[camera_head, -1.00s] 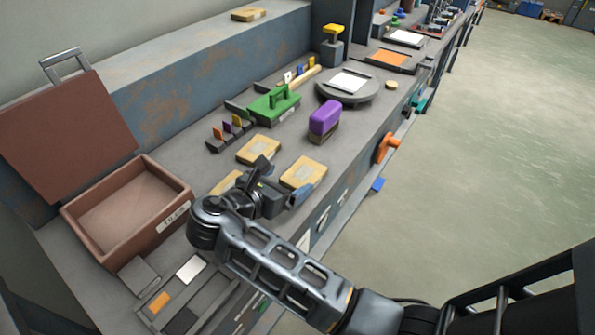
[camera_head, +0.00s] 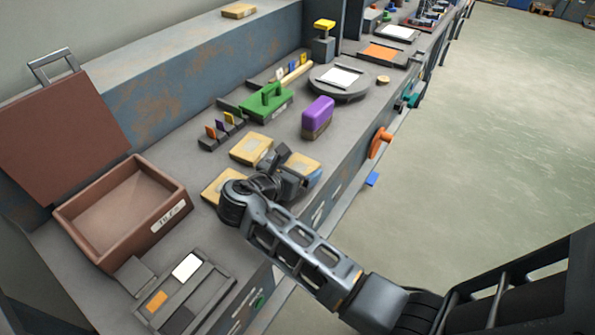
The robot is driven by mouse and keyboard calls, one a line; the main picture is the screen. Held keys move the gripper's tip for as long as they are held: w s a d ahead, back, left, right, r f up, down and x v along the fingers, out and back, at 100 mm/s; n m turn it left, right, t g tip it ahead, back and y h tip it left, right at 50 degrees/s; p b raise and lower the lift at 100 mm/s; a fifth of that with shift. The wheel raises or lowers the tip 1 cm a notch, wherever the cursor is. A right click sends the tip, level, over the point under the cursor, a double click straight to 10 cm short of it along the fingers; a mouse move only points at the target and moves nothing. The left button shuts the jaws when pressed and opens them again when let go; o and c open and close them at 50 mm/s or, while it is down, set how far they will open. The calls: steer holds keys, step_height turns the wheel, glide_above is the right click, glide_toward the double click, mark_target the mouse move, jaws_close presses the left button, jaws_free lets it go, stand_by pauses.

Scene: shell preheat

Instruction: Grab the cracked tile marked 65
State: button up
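Three tan tiles lie on the grey bench: a far one (camera_head: 246,149), a near one (camera_head: 216,189) partly hidden by my arm, and a right one (camera_head: 304,162) partly hidden by my gripper. A fourth tan tile (camera_head: 239,11) lies on the raised ledge. The markings are too small to read, so I cannot tell which is 65 or which is cracked. My gripper (camera_head: 297,166) is over or beside the right tile, its fingers apart. I see nothing held between them; its height above the tile is unclear.
An open brown bin (camera_head: 181,190) with a raised lid stands at the left. A slotted tray (camera_head: 215,283) is at the front. The bench's front edge is close by.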

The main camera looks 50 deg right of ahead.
steer(key=c, duration=0.8)
steer(key=shift+c, duration=0.2)
steer(key=shift+r, duration=0.1)
